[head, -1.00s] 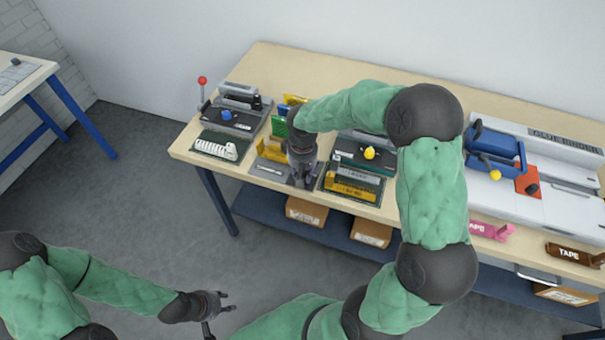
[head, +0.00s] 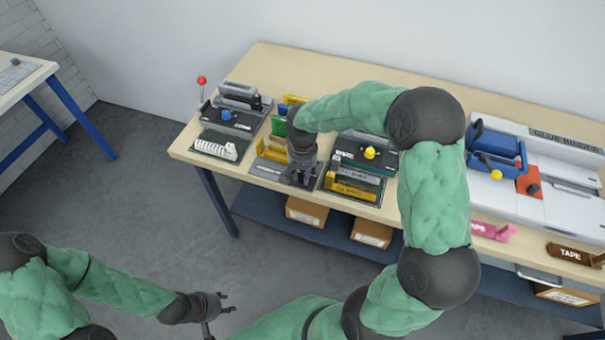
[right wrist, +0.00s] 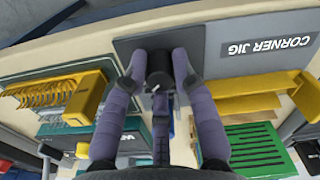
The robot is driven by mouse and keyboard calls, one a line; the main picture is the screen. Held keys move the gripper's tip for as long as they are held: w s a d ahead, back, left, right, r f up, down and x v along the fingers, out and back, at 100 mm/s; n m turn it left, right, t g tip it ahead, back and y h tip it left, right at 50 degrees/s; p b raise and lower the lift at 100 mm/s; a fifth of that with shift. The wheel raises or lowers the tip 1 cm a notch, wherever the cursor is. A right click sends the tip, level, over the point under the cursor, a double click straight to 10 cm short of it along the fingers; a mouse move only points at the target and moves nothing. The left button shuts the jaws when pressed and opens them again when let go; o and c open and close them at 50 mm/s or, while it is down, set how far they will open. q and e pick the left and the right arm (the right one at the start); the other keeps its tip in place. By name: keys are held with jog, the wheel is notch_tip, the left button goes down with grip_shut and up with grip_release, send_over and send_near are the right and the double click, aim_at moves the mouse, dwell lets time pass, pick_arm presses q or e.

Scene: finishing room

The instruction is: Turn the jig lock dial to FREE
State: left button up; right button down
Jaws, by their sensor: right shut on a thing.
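The jig lock dial (right wrist: 158,70) is a dark round knob on the grey corner jig plate (right wrist: 205,45), labelled CORNER JIG, in the right wrist view. A small white mark shows on its near side; no FREE marking is readable. My right gripper (right wrist: 160,72) is shut on the dial, with purple-grey fingers on both sides of it. In the head view my right gripper (head: 302,178) points down at the corner jig (head: 266,168), and hides the dial. My left gripper (head: 224,303) is open and empty over the floor, away from the bench.
A jig with a blue knob (head: 226,115) and a red-tipped lever stands to the left. A dark green device with a yellow knob (head: 370,153) stands close on the right. The glue binder (head: 545,150) fills the bench's right side. Yellow jig fences (right wrist: 245,107) lie near my fingers.

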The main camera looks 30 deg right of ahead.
aim_at(303, 174)
jog(key=c, duration=1)
grip_release()
notch_tip(303, 174, up, 12)
